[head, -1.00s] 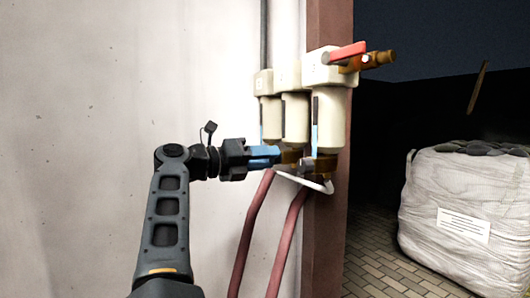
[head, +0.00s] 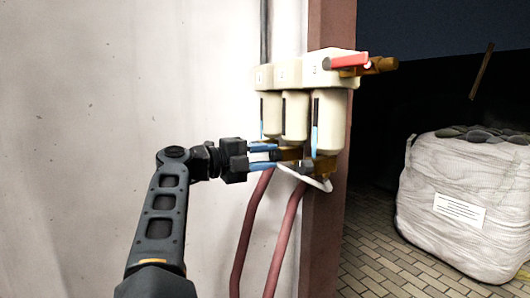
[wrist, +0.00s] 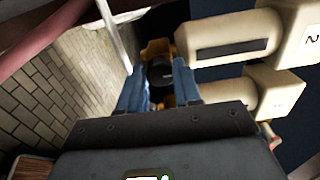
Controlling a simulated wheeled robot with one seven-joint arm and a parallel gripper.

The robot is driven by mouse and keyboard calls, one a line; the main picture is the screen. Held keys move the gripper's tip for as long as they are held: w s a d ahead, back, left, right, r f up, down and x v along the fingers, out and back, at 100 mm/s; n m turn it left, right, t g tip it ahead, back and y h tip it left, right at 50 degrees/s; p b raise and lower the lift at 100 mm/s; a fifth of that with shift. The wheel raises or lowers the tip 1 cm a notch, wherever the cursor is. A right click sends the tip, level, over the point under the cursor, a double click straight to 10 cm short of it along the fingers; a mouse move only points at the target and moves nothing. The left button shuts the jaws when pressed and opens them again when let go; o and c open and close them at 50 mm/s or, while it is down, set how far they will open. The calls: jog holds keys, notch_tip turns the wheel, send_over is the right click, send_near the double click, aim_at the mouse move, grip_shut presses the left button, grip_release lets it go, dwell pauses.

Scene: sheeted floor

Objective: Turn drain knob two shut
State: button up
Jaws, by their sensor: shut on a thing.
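Three cream filter housings numbered 1, 2 and 3 hang in a row, with housing 2 (head: 293,112) in the middle. Brass drain fittings (head: 290,154) sit below them. My gripper (head: 275,156) reaches in from the left under the housings, its two blue fingers one above the other. In the wrist view my gripper (wrist: 158,84) has its fingers on both sides of a round black knob (wrist: 160,72), shut on it. This knob lies in line with the housing marked 2 (wrist: 230,38), so it appears to be drain knob two. Another dark knob (head: 306,166) shows under housing 3.
A red lever (head: 348,61) and brass outlet stick out at the upper right. A white pipe (head: 305,178) and red hoses (head: 285,240) run below the fittings. A brown post (head: 325,240) stands behind. A white bulk bag (head: 455,215) stands on paving at right.

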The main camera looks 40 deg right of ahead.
jog(key=shift+w, duration=0.1)
dwell(0.3)
jog(key=o, duration=1)
jog(key=shift+o, duration=0.2)
jog(key=b+v, duration=0.1)
jog(key=v, duration=0.6)
jog(key=shift+a, duration=0.4)
jog(key=shift+w, duration=0.1)
